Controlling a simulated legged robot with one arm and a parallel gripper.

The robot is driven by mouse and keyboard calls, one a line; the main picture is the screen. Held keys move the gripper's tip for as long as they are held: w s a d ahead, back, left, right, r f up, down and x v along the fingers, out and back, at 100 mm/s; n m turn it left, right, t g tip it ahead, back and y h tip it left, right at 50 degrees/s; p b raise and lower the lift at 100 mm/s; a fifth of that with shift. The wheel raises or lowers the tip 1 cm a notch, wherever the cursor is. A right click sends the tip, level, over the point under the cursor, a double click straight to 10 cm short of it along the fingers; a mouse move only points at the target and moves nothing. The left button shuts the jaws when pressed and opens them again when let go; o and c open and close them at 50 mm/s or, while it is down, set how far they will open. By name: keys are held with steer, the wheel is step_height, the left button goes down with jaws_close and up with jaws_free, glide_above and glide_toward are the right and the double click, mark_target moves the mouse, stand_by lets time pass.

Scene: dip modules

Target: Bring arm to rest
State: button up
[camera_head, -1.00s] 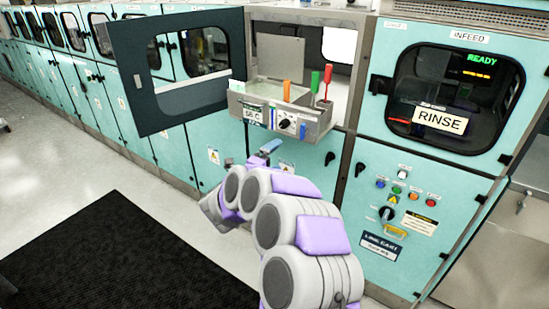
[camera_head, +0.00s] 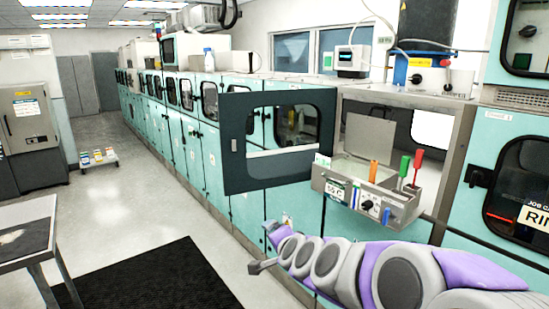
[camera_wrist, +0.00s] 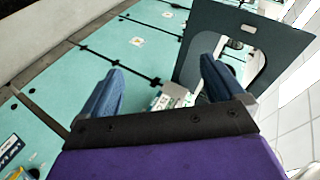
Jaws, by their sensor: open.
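My arm, grey and purple, reaches in from the lower right in the head view. My gripper (camera_head: 266,248) is at its far end, low in front of the teal cabinets and below the open module door. In the wrist view my gripper (camera_wrist: 160,90) shows two blue fingers spread wide apart with nothing held between them. The open dark door (camera_head: 235,150) hangs out from its module; it also shows at the upper right in the wrist view (camera_wrist: 190,60).
A metal tray (camera_head: 335,203) with coloured handles sticks out of the open module. A row of teal cabinets (camera_head: 190,150) runs back along the wall. A black mat (camera_head: 165,280) lies on the floor, a table (camera_head: 25,240) stands at left, and the floor between is open.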

steer(key=s+d+f+n+g+h, duration=0.1)
steer(key=s+d+f+n+g, duration=0.2)
steer(key=s, duration=1.1)
steer(key=s+d+f+n+g+h, duration=0.1)
steer(key=s+d+f+n+g, duration=0.2)
steer(key=s, duration=1.2)
steer(key=s+d+f+n+g+h, duration=0.1)
steer(key=s+d+f+n+g, duration=0.2)
steer(key=s+d+g, duration=0.4)
steer(key=s+n, duration=0.1)
steer(key=s, duration=0.6)
steer(key=shift+s+g+h, duration=0.3)
steer(key=shift+g, duration=0.1)
